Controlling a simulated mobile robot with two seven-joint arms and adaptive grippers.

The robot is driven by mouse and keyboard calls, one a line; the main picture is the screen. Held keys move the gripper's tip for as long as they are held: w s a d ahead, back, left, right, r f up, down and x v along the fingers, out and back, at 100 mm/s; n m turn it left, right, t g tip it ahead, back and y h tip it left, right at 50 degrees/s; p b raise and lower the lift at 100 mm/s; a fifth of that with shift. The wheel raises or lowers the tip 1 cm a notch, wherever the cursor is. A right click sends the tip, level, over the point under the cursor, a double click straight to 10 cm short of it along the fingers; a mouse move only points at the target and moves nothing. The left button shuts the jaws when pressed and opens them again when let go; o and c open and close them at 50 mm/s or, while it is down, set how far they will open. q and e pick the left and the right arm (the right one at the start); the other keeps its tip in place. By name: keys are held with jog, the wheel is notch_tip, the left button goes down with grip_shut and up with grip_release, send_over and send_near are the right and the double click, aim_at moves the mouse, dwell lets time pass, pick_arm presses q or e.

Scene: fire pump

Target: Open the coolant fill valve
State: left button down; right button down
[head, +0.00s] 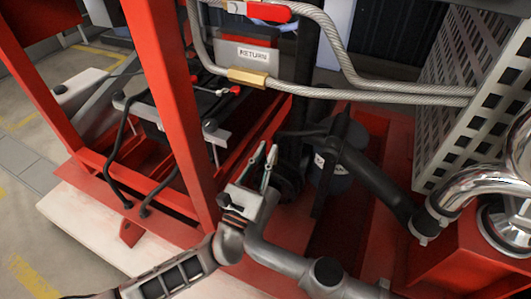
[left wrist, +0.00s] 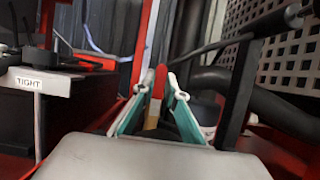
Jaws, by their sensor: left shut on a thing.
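My left gripper (head: 264,158) is low in the middle of the head view, beside the red frame post, with its fingers pointing up and away. In the left wrist view, its two teal-sided fingers (left wrist: 157,92) stand on either side of a narrow upright red handle (left wrist: 159,80), with a yellow, brass-like part (left wrist: 152,120) below it. The gripper is shut on this red handle. In the head view the handle is hardly visible between the fingers. No label on it can be read, so I cannot confirm it is the coolant fill valve. My right gripper is not in view.
A red frame post (head: 170,100) rises left of the gripper. A braided hose (head: 390,92) with a brass fitting (head: 248,78) crosses above, near a RETURN label (head: 253,54). A black pipe (head: 375,175) and perforated guard (head: 470,90) crowd the right. Another red handle (head: 268,12) is at the top.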

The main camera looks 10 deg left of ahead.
pick_arm(q)
jog(key=c, duration=2)
grip_release()
jog(key=shift+c, duration=0.2)
jog(key=v, duration=1.2)
jog(key=shift+s, duration=0.1)
